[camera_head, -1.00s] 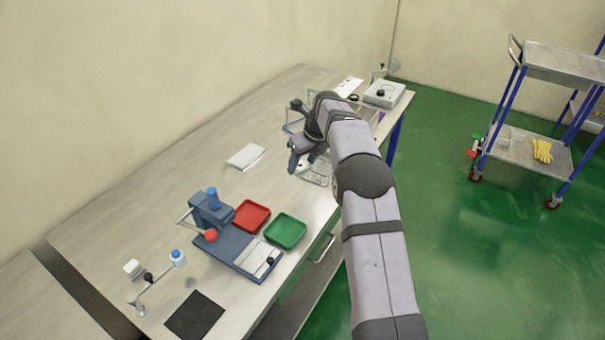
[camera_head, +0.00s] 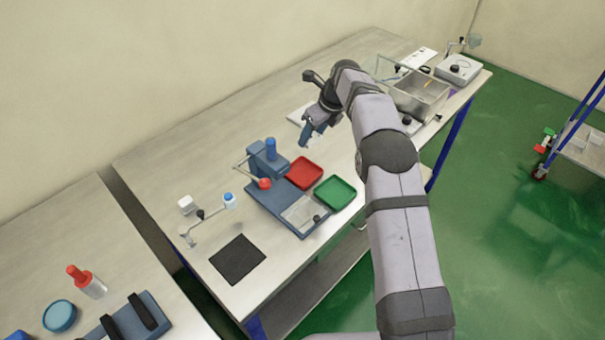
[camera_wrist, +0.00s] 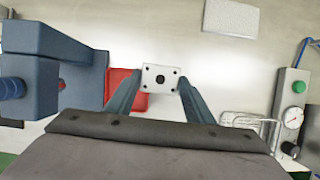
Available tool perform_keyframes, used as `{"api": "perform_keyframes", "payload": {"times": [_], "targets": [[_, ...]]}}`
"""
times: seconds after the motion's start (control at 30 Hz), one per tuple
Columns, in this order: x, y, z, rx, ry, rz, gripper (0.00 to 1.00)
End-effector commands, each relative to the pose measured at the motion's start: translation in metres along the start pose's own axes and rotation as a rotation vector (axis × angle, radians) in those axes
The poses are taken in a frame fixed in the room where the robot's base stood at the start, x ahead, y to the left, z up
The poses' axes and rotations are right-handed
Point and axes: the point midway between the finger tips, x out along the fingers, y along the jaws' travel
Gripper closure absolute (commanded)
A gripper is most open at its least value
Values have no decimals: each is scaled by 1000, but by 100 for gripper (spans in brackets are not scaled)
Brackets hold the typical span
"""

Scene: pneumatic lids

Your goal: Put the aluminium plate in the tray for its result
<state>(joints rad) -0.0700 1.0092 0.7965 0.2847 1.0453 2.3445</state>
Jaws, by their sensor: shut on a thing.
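My gripper (camera_wrist: 160,82) is shut on the aluminium plate (camera_wrist: 148,75), a small pale square with corner holes and a dark round centre. In the head view my gripper (camera_head: 307,142) hangs above the bench, just behind the red tray (camera_head: 296,174); the plate is too small there to make out clearly. The red tray (camera_wrist: 117,80) also shows in the wrist view, below and left of the plate, partly hidden by a finger and the plate. The green tray (camera_head: 336,193) lies right of the red one and looks empty, as does the red tray.
A blue press fixture (camera_head: 268,157) with a red-knobbed lever stands left of the red tray; it is large at left in the wrist view (camera_wrist: 40,90). A black mat (camera_head: 238,260) lies nearer. A metal basin (camera_head: 420,97) and a gauge box (camera_wrist: 291,108) are to the right.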

Motion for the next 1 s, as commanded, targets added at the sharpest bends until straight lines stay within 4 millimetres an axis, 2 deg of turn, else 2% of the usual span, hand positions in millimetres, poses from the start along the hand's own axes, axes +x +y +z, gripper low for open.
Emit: {"api": "perform_keyframes", "payload": {"times": [0.13,0.3,0.5,0.87,1.0], "targets": [[-16,16,4,-196,-5,80,81],[-33,38,0,-462,-3,191,81],[-38,56,-14,-707,-3,295,81],[-39,56,-15,-780,-2,323,81],[-33,56,-17,-780,-2,323,81]]}}
